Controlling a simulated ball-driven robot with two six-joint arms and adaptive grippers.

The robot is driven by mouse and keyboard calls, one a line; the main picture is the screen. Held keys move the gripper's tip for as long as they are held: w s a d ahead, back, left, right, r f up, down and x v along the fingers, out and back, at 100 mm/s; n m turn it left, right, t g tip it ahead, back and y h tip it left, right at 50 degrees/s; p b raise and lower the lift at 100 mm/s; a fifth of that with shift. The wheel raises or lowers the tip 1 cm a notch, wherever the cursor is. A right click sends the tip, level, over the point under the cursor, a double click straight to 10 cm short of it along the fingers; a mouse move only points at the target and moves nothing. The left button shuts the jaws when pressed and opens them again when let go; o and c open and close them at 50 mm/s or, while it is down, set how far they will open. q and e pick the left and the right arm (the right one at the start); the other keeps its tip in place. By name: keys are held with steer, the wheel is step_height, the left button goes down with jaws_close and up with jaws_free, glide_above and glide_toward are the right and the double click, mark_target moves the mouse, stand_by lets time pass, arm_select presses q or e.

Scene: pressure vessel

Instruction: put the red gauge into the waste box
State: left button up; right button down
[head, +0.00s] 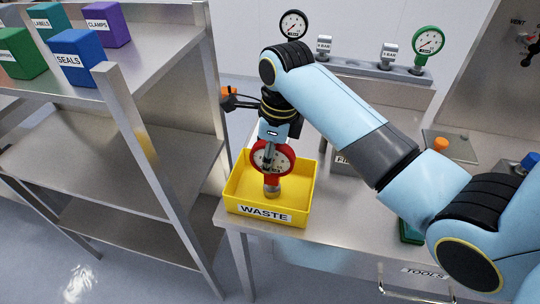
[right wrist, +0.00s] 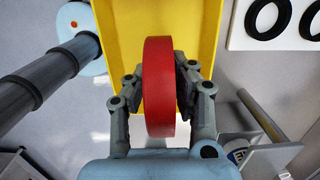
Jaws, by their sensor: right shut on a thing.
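The red gauge (head: 286,158) has a white dial and a brass-coloured stem pointing down. My right gripper (head: 267,150) is shut on it from above. In the right wrist view, the fingers grip both sides of the gauge's red rim (right wrist: 159,85). The yellow waste box (head: 240,200), labelled WASTE, stands at the table's left end. The gauge is over the box's open top, its stem low against the box floor; I cannot tell whether it touches. The box's yellow wall (right wrist: 120,15) also shows in the right wrist view. My left gripper is not in view.
A steel shelf (head: 130,140) with several coloured boxes stands left of the table. Behind my arm, a black-rimmed gauge (head: 293,24) and a green gauge (head: 428,42) stand on a metal manifold (head: 350,68). A drawer labelled TOOLS is at the front right.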

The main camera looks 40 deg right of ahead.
steer(key=c, duration=1.4)
jaws_free()
steer(key=shift+c, duration=0.2)
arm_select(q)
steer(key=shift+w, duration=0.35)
arm_select(e)
steer(key=o, duration=0.3)
steer(key=r, duration=0.7)
steer(key=s+r, duration=0.1)
steer(key=r, duration=0.3)
steer(key=shift+d, duration=0.4)
steer(key=shift+s+r, duration=0.15)
steer(key=shift+r, duration=0.4)
